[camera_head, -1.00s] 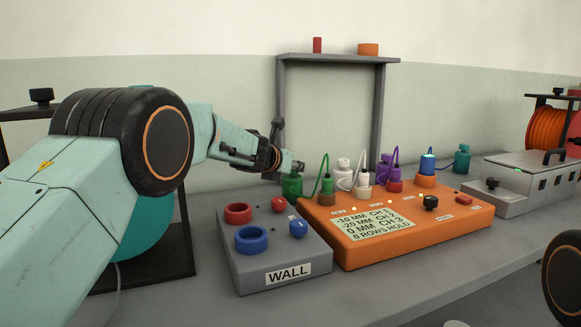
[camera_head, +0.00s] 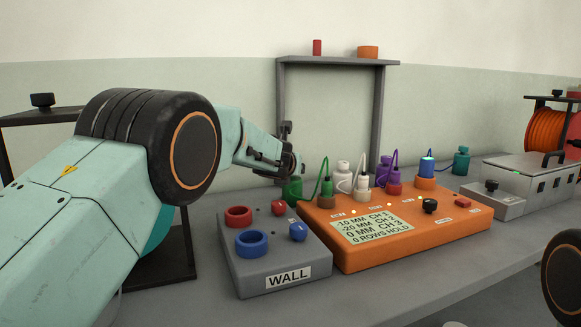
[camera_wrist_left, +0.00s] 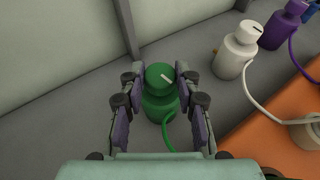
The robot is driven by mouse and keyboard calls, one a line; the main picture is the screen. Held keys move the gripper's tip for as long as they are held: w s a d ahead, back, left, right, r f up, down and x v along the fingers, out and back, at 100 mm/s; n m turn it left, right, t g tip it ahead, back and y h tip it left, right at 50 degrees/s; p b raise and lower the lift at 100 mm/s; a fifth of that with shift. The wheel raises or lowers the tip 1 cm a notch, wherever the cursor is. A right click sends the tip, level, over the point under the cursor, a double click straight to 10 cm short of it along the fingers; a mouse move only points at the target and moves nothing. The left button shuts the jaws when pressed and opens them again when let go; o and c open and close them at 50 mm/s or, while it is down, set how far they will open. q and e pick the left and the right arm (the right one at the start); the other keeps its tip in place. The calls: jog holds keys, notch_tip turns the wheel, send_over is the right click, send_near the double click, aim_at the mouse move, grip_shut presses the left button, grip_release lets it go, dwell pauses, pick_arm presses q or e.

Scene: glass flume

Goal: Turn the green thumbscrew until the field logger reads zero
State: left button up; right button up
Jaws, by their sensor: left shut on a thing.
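The green thumbscrew (camera_wrist_left: 159,76) is a round knob with a pale pointer mark, on top of a green bottle-shaped body (camera_wrist_left: 158,106). My left gripper (camera_wrist_left: 160,84) has a finger on each side of the knob and is shut on it. In the head view the green body (camera_head: 292,191) shows just below my left gripper (camera_head: 291,165), which hides the knob. The orange field logger (camera_head: 440,235) has a display (camera_head: 371,229) reading -10 MM CH 1, -20 MM CH 2, 0 MM CH 3 and 0 ROWS HOLD. My right gripper is out of view.
A grey box labelled WALL (camera_head: 290,277) stands left of the logger. White (camera_wrist_left: 236,52) and purple (camera_wrist_left: 281,27) bottles with cables stand right of the green one. A grey frame (camera_head: 281,100) rises behind. A grey case (camera_head: 525,175) stands at right.

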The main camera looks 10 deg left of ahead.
pick_arm(q)
jog(key=shift+d+r+n+g+y+p, duration=0.2)
jog(key=shift+n+y+p, duration=0.75)
jog(key=shift+p, duration=0.6)
jog(key=shift+d+r+n+g+y+p, duration=0.1)
jog(key=shift+r+n+g+y+p, duration=0.1)
jog(key=shift+n+y+p, duration=1.05)
jog(key=shift+w+y+p, duration=0.15)
jog(key=shift+y+p, duration=0.25)
jog(key=shift+p, duration=0.6)
jog(key=shift+n+g+y, duration=0.3)
jog(key=shift+f+p, duration=0.15)
jog(key=shift+p, duration=0.15)
jog(key=o, duration=1.1)
jog(key=shift+f, duration=0.2)
jog(key=shift+o, duration=0.2)
jog(key=shift+d, duration=0.15)
